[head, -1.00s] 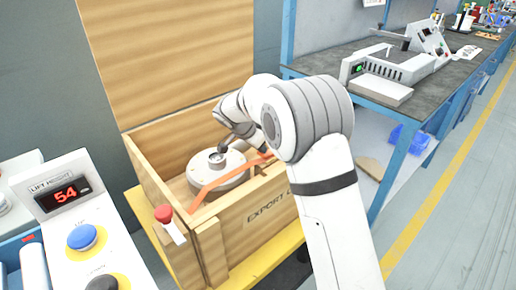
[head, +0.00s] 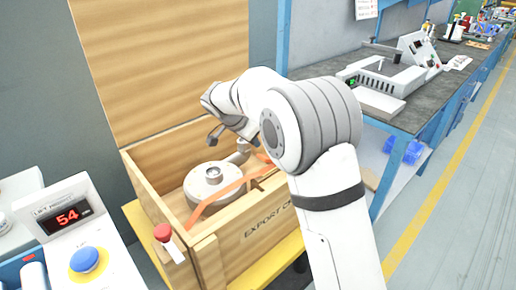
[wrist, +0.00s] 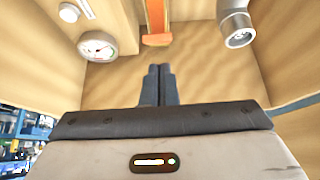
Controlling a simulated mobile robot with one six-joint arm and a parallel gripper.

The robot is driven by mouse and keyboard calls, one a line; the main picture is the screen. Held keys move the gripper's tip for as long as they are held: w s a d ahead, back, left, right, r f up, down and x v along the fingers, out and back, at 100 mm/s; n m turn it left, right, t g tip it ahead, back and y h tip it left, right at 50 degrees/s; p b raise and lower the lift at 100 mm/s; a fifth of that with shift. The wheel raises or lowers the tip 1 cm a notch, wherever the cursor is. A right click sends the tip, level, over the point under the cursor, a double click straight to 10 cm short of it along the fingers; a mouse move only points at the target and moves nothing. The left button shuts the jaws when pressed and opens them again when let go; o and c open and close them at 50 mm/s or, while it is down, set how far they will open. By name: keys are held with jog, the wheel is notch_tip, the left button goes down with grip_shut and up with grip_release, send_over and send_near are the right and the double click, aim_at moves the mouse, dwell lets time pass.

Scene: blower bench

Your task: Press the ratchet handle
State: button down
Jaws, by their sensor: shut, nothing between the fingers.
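A lever with a red knob (head: 163,232) and a pale shank stands at the front left of the open wooden crate (head: 262,230); I take it for the ratchet handle. An orange strap (head: 222,191) runs over the round grey blower (head: 203,187) inside the crate. The strap also shows in the wrist view (wrist: 156,18), ahead of my fingers. My gripper (head: 213,136) is above the blower, apart from the red knob. Its fingers are together and empty in the wrist view (wrist: 158,72). The red knob is out of the wrist view.
The crate's raised lid (head: 165,70) stands behind. In the wrist view a gauge (wrist: 97,46) and a grey pipe end (wrist: 238,35) flank my fingers. A lift control panel (head: 85,240) reading 54 is at the left. A workbench (head: 420,100) stands at the right.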

jog(key=v, duration=0.5)
jog(key=shift+w+r+p, duration=0.1)
jog(key=shift+r+p, duration=0.1)
jog(key=shift+p, duration=0.15)
jog(key=shift+d, duration=0.1)
jog(key=s+d+r+n+g+y+p, duration=0.2)
jog(key=s+d+r+n+p, duration=0.2)
jog(key=s+d+r+p, duration=0.95)
jog(key=s+d+r+n+y+p, duration=0.1)
jog(key=s+d+r+n+p, duration=0.1)
jog(key=s, duration=0.7)
jog(key=s+d+r+n+y+p, duration=0.1)
jog(key=s+d+p, duration=0.4)
jog(key=s, duration=0.5)
jog(key=shift+d+r+n+y, duration=0.3)
jog(key=shift+d+r+n, duration=0.65)
jog(key=shift+d, duration=0.25)
